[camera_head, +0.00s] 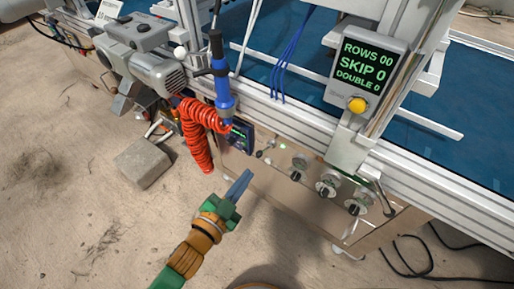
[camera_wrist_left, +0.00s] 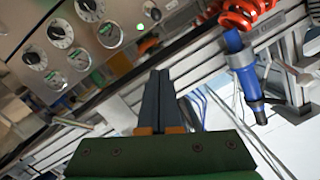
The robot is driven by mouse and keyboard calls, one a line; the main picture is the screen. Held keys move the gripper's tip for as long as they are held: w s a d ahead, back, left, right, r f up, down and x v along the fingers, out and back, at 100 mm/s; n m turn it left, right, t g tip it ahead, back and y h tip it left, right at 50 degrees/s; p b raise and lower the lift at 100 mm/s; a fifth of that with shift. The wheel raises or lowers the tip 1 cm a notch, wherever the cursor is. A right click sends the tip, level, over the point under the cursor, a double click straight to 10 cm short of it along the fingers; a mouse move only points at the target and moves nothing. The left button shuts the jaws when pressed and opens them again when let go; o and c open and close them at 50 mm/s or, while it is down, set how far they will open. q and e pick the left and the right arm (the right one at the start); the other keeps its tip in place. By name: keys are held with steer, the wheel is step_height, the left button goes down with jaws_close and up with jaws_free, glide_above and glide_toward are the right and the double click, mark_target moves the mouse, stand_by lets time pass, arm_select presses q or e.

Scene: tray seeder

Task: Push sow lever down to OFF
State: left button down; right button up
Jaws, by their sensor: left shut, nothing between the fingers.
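The metal control panel (camera_head: 262,178) is on the front of the seeder. A small dark toggle lever (camera_head: 265,149) stands at its left part, beside a lit green lamp (camera_head: 283,147); this looks like the sow lever, but no label is readable. The lever also shows in the left wrist view (camera_wrist_left: 151,11), near the lamp (camera_wrist_left: 141,28). My left gripper (camera_head: 246,174) is shut and empty, below the lever and in front of the panel, apart from both. Its fingers also show in the left wrist view (camera_wrist_left: 161,75). My right gripper is not in view.
Several dials and knobs (camera_head: 328,185) fill the panel's right. A red coiled hose (camera_head: 196,140) and blue tool (camera_head: 222,90) hang left of the lever. The display (camera_head: 367,70) reads ROWS 00, SKIP 0, DOUBLE 0.

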arm_select(q)
steer(key=b, duration=0.2)
glide_above(260, 157)
steer(key=s, duration=0.4)
steer(key=f, duration=0.2)
steer(key=shift+w+f+b, duration=0.7)
steer(key=shift+w+f, duration=0.15)
steer(key=shift+f, duration=0.15)
steer(key=shift+w+a+f, duration=0.2)
steer(key=shift+a+f, duration=0.15)
steer(key=shift+f, duration=0.1)
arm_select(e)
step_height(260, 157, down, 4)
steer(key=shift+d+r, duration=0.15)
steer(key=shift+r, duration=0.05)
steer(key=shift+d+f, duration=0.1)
